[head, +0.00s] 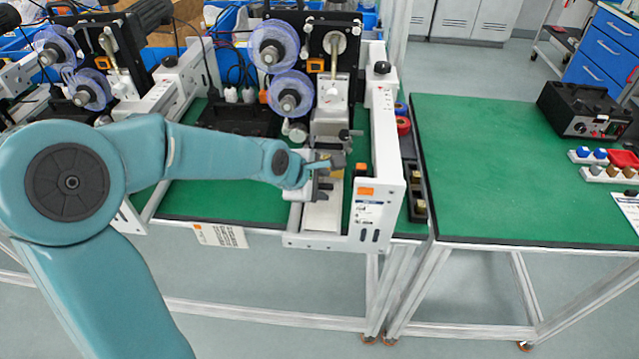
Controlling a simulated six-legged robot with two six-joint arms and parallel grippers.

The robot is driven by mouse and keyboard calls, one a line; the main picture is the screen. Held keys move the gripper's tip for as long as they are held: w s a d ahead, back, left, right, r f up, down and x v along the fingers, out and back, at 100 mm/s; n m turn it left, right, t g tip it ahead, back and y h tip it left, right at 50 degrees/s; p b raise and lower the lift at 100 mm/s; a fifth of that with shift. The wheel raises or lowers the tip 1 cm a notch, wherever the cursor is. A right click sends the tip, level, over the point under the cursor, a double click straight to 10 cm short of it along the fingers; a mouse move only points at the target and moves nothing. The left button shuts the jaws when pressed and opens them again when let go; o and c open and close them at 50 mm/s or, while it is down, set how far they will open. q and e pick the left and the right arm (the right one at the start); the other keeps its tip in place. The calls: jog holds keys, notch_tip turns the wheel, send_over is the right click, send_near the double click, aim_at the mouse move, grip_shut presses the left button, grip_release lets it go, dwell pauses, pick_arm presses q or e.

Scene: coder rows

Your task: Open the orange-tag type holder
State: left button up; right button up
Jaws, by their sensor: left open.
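The coder (384,130) in the middle has a white frame with an orange tag (366,191) on its front right plate. Its grey print head block (332,122) stands above a white plate, with a small brass-coloured part (338,160) below it. I cannot clearly make out the type holder; my gripper partly covers this area. My teal left arm reaches in from the left. My left gripper (325,184) is open at the front of the head, close to the brass-coloured part. I cannot tell whether it touches anything. My right gripper is not in view.
A second coder (85,95) with blue reels stands at the left. The coder's reels (274,46) are above and left of the head. A green table (480,165) at the right has a black box (585,110) and small coloured parts; its middle is clear.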

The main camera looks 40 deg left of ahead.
pick_arm(q)
jog(key=p+v, duration=0.1)
jog(key=v, duration=1.5)
jog(key=shift+s+r, duration=0.1)
jog(key=shift+r, duration=0.05)
